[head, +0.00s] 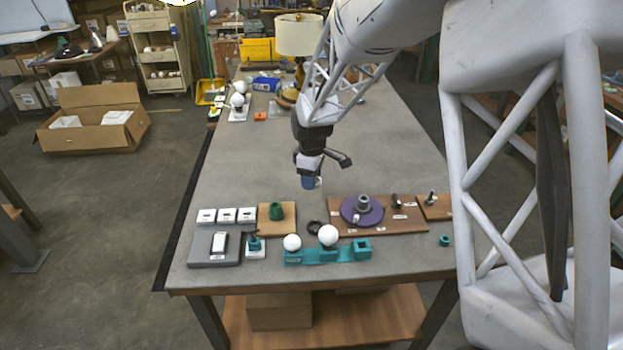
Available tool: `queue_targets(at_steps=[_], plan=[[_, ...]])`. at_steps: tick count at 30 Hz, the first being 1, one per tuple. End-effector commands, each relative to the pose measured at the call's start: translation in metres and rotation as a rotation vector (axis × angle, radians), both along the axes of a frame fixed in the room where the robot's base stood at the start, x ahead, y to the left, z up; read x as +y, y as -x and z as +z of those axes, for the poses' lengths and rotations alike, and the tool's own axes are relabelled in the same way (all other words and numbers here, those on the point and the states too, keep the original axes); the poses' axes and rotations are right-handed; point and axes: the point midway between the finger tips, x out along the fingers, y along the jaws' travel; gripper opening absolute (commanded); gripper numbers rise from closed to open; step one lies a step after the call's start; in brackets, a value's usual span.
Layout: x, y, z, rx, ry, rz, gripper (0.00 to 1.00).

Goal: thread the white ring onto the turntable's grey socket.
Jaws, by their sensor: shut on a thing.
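The turntable (350,217) is a purple disc on a brown board at the right front of the table. Its grey socket (363,202) stands upright in the middle, with nothing seen around it. My gripper (309,184) hangs above the table, to the left of the turntable and higher than the socket.
A black ring (314,228) lies left of the board. A teal holder (325,255) with two white balls stands in front. A green part on a wooden block (277,216) and white boxes stand to the left. A lamp (298,36) stands at the back. The table's middle is clear.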

Motion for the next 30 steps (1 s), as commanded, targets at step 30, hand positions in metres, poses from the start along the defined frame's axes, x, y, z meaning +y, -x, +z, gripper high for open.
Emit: queue_targets(at_steps=[30], plan=[[-0.09,0.018,0.019,0.0,0.0,-0.007,0.27]])
